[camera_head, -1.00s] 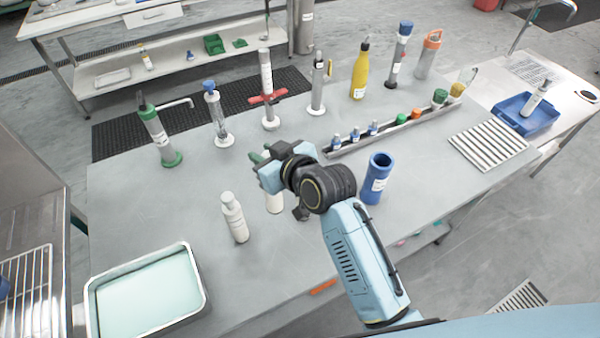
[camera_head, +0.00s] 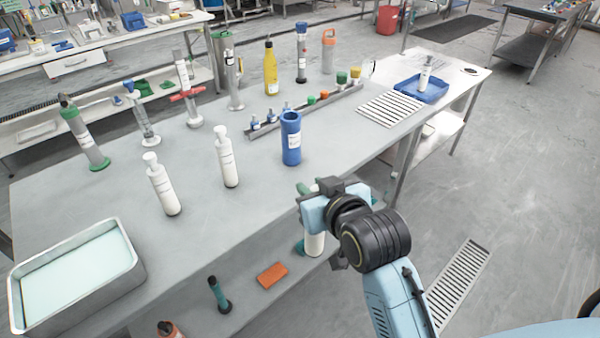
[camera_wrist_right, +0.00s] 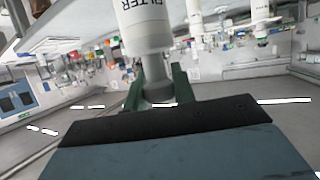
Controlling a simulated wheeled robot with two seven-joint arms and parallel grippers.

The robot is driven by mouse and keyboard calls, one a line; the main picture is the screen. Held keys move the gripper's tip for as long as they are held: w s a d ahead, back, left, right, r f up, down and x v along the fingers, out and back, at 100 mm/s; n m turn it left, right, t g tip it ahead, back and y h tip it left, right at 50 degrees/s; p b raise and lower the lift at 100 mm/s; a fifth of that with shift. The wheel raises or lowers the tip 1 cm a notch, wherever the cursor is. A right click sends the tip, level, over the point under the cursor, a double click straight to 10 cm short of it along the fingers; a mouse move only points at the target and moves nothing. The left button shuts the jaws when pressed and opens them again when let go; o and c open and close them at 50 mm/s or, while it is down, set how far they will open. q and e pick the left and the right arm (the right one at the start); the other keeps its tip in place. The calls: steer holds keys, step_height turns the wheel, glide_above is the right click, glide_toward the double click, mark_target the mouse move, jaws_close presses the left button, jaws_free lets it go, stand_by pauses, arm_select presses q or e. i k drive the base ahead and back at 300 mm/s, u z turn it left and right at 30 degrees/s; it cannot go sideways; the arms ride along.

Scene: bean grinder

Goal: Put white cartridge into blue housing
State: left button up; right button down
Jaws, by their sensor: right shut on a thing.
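My right gripper (camera_head: 310,190) is shut on a white cartridge (camera_head: 315,245), which hangs below it just off the table's front edge. In the right wrist view the cartridge (camera_wrist_right: 146,32) shows dark lettering, and its neck is between the green fingers (camera_wrist_right: 158,85). The blue housing (camera_head: 291,145) stands upright on the table, with its round top open. It is behind and slightly left of my right gripper, apart from it. Two other white cartridges, a nearer one (camera_head: 163,188) and a farther one (camera_head: 227,162), stand upright to its left. My left gripper is not in view.
A long rack (camera_head: 335,107) of small capped bottles lies behind the housing. A white slatted rack (camera_head: 390,109) is right of it, and a steel tray (camera_head: 128,268) stands front left. Tall tools and bottles line the back. The tabletop before the housing is clear.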

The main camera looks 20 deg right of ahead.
mark_target(291, 158)
steer(key=u, duration=0.05)
steer(key=k, duration=0.15)
steer(key=z, duration=0.9)
